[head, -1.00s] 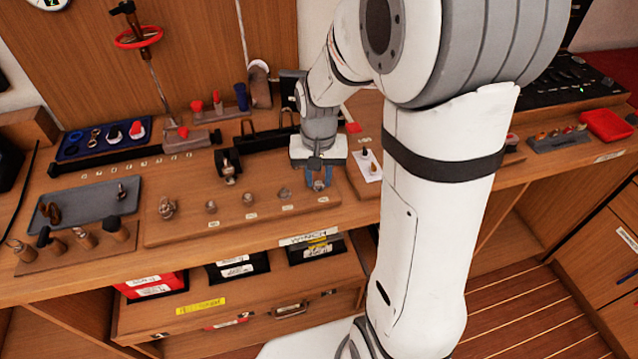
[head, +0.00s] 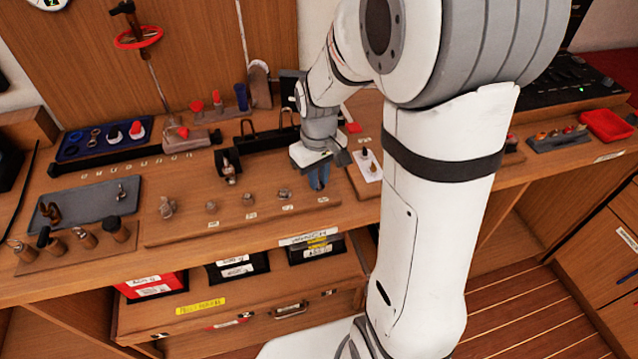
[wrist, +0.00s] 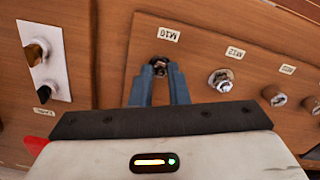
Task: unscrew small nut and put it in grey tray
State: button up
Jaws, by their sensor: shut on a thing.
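My gripper (head: 319,185) points down at the right end of the wooden board. In the wrist view its blue fingers (wrist: 158,70) are shut on the small nut (wrist: 159,65), beside the M10 label. The fingers partly cover the nut, and how far it sits on its thread cannot be seen. The grey tray (head: 90,206) lies at the left of the bench, with a brown piece and a small metal fitting in it.
Other nuts stand in a row on the board, the nearest by M12 (wrist: 221,79). A black clamp-like holder (head: 228,163) stands behind them. A white card (head: 366,166) lies right of the gripper. Wooden-handled tools (head: 84,238) stand before the tray.

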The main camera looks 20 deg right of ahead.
grip_shut()
jog(key=shift+r+p, duration=0.4)
jog(key=shift+r, duration=0.05)
dwell(0.5)
jog(key=shift+r+p, duration=1.6)
jog(key=shift+r, duration=0.55)
jog(key=shift+f, duration=0.1)
